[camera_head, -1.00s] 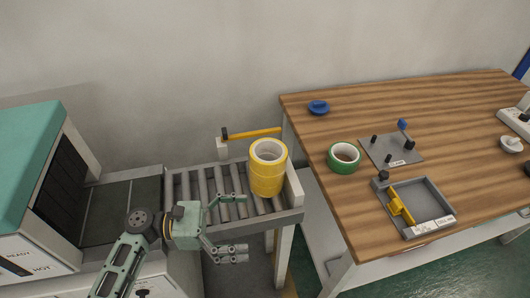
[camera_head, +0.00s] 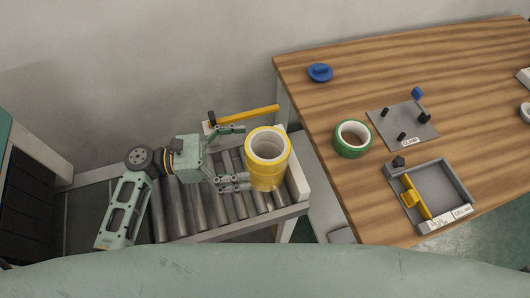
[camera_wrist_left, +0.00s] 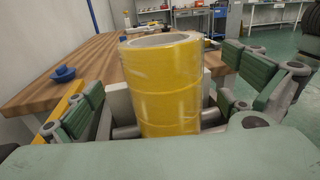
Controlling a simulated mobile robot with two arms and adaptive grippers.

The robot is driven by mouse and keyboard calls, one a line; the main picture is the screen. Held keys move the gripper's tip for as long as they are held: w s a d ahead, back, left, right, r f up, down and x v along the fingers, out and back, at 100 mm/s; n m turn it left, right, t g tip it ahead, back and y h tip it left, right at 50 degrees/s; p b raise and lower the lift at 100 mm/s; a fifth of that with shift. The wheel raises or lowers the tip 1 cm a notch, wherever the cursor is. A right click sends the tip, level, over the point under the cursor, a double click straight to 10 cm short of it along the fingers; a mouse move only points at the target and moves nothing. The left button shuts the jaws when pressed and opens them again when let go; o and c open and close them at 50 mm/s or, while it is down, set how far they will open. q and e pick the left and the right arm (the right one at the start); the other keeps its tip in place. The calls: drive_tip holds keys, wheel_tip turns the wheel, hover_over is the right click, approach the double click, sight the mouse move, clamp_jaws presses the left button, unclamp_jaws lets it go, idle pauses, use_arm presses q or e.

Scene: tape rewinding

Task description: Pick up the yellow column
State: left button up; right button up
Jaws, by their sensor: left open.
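The yellow column (camera_head: 267,172), a stack of yellow tape rolls with a white core, stands upright at the right end of the roller conveyor. My left gripper (camera_head: 240,156) is open just left of the column, with its fingers pointing at it. In the left wrist view the yellow column (camera_wrist_left: 165,88) stands between the two spread fingers, and a gap shows on both sides. Its lower end is hidden by the gripper body. My right gripper is not in view.
A yellow bar (camera_head: 247,115) lies behind the column at the conveyor's back edge. The roller conveyor (camera_head: 207,208) has white end rails. The wooden table (camera_head: 380,75) to the right holds a green tape roll (camera_head: 352,139), a blue knob (camera_head: 320,72), a clamp plate (camera_head: 402,125) and a grey tray (camera_head: 455,181).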

sight(267, 154)
use_arm(q)
drive_tip(key=d+p, duration=0.1)
drive_tip(key=d, duration=0.4)
drive_tip(key=shift+d+f, duration=0.15)
drive_tip(key=shift+w, duration=0.1)
drive_tip(key=c, duration=1.7)
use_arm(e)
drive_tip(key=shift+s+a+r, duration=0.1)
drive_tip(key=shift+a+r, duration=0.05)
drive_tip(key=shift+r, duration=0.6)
